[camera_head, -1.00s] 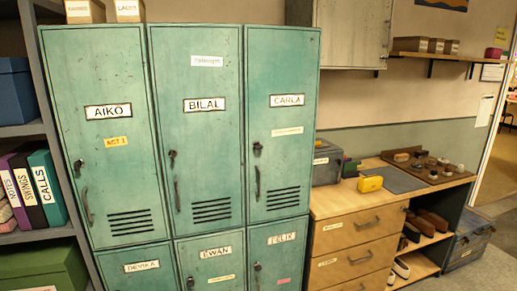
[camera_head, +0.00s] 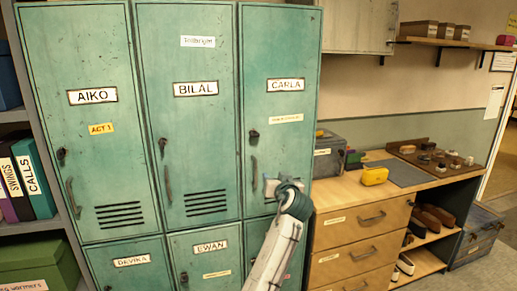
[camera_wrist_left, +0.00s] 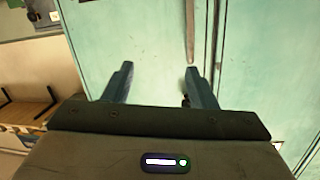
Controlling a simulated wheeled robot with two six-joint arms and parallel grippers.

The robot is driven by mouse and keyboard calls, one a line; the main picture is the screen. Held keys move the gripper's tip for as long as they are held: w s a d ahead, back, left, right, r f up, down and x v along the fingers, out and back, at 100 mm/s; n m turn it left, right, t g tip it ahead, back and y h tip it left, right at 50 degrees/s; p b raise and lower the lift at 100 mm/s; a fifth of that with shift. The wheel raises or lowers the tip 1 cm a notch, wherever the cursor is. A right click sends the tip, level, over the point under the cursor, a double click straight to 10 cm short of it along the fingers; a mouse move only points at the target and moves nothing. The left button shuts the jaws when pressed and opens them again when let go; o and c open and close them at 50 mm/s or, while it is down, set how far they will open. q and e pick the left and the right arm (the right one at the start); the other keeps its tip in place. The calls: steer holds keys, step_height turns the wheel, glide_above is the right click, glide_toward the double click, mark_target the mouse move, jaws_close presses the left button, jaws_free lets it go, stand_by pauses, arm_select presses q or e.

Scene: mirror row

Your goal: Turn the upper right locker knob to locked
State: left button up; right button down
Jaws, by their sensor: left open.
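The upper right locker (camera_head: 279,60) is a worn green door labelled CARLA. Its dark knob (camera_head: 254,135) shows at the door's left edge, above the vertical handle (camera_head: 254,172); its setting is too small to read. My left gripper (camera_head: 271,186) is in front of the door's lower part, below the knob and right of the handle. In the left wrist view its fingers (camera_wrist_left: 158,82) are apart with nothing held, facing the green door. The handle (camera_wrist_left: 190,30) is beyond the right finger. A small dark piece beside that finger may be the knob. My right gripper is out of view.
Other green lockers, BILAL (camera_head: 190,60) and AIKO (camera_head: 85,60), stand to the left. A wooden drawer unit (camera_head: 345,212) with a grey box (camera_head: 328,155) and a yellow object (camera_head: 374,176) on top stands close on the right. A wall cabinet (camera_head: 357,25) hangs above.

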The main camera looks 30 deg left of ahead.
mark_target(256, 135)
arm_select(q)
steer(key=s+a+r+n+y, duration=0.2)
steer(key=s+r+n, duration=0.1)
steer(key=r, duration=0.8)
steer(key=shift+g, duration=0.3)
steer(key=p+x, duration=0.1)
steer(key=x, duration=0.2)
steer(key=p+x, duration=0.1)
steer(key=x, duration=0.2)
steer(key=p+x, duration=0.1)
steer(key=x, duration=0.2)
steer(key=shift+a+r+p, duration=0.15)
steer(key=shift+r+p, duration=0.25)
steer(key=shift+w+a+f, duration=0.1)
steer(key=shift+w+a, duration=0.25)
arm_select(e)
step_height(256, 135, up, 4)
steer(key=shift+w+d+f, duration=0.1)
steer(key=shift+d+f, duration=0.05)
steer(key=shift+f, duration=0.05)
arm_select(q)
steer(key=c, duration=1)
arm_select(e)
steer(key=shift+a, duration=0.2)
